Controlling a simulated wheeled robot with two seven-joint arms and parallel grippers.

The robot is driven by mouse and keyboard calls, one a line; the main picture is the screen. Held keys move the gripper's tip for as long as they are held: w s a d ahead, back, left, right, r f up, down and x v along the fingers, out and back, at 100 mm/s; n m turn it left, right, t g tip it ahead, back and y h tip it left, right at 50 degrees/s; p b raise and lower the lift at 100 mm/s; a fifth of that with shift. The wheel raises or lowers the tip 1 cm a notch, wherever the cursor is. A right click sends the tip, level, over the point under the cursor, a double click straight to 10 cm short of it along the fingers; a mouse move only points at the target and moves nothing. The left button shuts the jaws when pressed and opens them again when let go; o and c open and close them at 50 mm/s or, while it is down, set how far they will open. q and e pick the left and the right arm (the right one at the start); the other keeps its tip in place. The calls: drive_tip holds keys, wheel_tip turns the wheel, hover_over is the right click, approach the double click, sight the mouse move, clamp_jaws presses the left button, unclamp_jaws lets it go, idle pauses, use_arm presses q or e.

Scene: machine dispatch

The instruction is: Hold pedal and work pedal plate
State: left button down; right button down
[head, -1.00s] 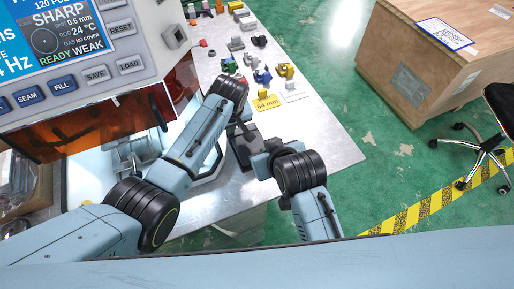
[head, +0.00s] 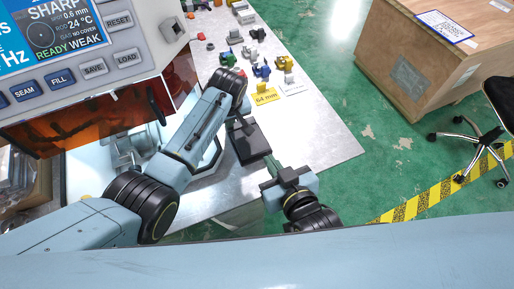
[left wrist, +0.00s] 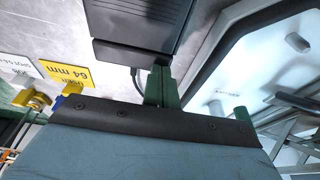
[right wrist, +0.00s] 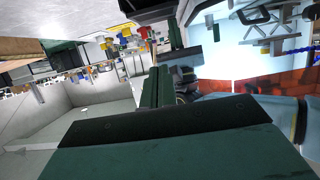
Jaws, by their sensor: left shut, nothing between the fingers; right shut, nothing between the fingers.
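The pedal (head: 250,147) is a dark block on the metal table, right of the machine. In the left wrist view its ridged black top plate (left wrist: 140,20) shows at the top, with a narrower black bar along its near edge. My left gripper (head: 238,121) is shut and empty at the pedal's far end; its fingertips (left wrist: 161,72) appear close to the black bar, contact unclear. My right gripper (head: 268,161) is shut and empty, just off the pedal's near end. Its green fingers (right wrist: 156,85) show in the right wrist view, below a dark slab that may be the pedal.
The machine (head: 90,70) with its screen and buttons stands at the left. Several small coloured parts (head: 255,65) and a yellow 64 mm card (head: 265,97) lie further back on the table (head: 318,140). A wooden crate (head: 420,50) and a chair (head: 480,140) stand on the floor.

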hover_over(257, 153)
wheel_tip(257, 153, down, 4)
drive_tip(key=shift+w+a+r, duration=0.1)
drive_tip(key=shift+w+r, duration=0.05)
drive_tip(key=shift+r, duration=0.1)
drive_tip(key=f, duration=0.2)
drive_tip(key=shift+s+f, duration=0.2)
drive_tip(key=shift+f, duration=0.1)
drive_tip(key=shift+s+f, duration=0.1)
drive_tip(key=shift+f, duration=0.6)
drive_tip(key=shift+s+d+f, duration=0.1)
drive_tip(key=shift+s+f, duration=0.1)
drive_tip(key=shift+f, duration=0.4)
drive_tip(key=shift+s+d+f, duration=0.1)
drive_tip(key=shift+s+f, duration=0.05)
drive_tip(key=shift+f, duration=0.45)
